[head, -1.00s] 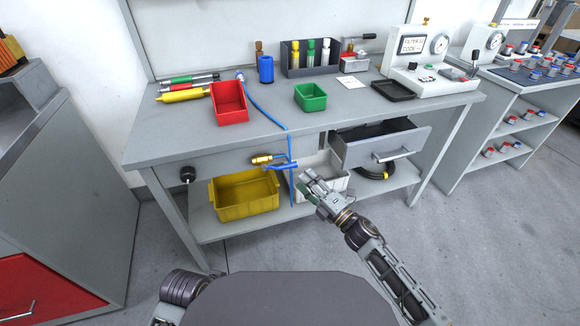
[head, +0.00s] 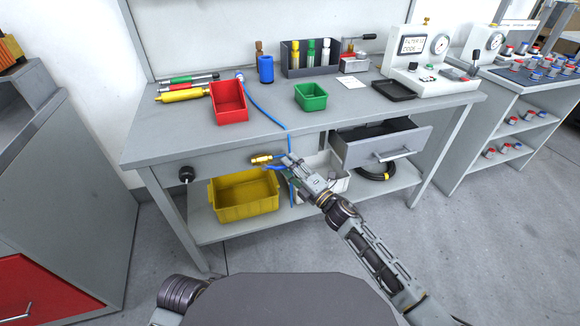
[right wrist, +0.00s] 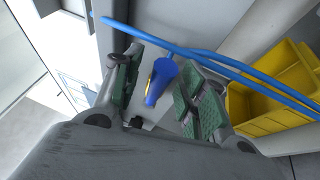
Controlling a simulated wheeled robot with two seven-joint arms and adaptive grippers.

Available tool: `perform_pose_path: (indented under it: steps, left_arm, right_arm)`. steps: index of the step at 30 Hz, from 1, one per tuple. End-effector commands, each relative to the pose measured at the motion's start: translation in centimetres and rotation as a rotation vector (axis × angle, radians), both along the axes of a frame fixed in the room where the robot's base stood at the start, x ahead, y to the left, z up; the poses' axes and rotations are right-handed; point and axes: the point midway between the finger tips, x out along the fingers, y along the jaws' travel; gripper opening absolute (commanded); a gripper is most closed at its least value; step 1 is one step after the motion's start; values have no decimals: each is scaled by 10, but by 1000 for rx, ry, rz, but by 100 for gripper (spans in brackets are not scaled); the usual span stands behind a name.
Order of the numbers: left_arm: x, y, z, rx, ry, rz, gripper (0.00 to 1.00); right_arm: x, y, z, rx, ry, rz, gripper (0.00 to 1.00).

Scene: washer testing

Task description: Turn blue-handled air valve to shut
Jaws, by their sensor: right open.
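The air valve has a brass body (head: 261,159) and a blue handle (head: 273,167), mounted on the front of the workbench below its top. The handle sticks out to the right, and its end is partly hidden behind my right gripper (head: 288,162). In the right wrist view the blue handle (right wrist: 162,82) shows between the two green-padded fingers, with space on both sides. My right gripper is open and holds nothing. My left gripper is out of view.
A blue hose (head: 262,109) runs over the bench front and crosses near the valve. A yellow bin (head: 244,194) and a white bin (head: 337,185) stand on the shelf below. An open drawer (head: 386,147) juts out to the right of my gripper.

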Motion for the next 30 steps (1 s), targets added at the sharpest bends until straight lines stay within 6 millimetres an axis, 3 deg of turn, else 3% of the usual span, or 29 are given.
perform_pose_path:
  steps: [14,24,30]
  left_arm:
    - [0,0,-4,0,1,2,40]
    - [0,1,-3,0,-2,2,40]
    - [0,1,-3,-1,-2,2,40]
  right_arm:
    - [4,4,1,0,0,0,42]
    - [4,4,1,0,0,0,0]
    - [4,4,1,0,0,0,0]
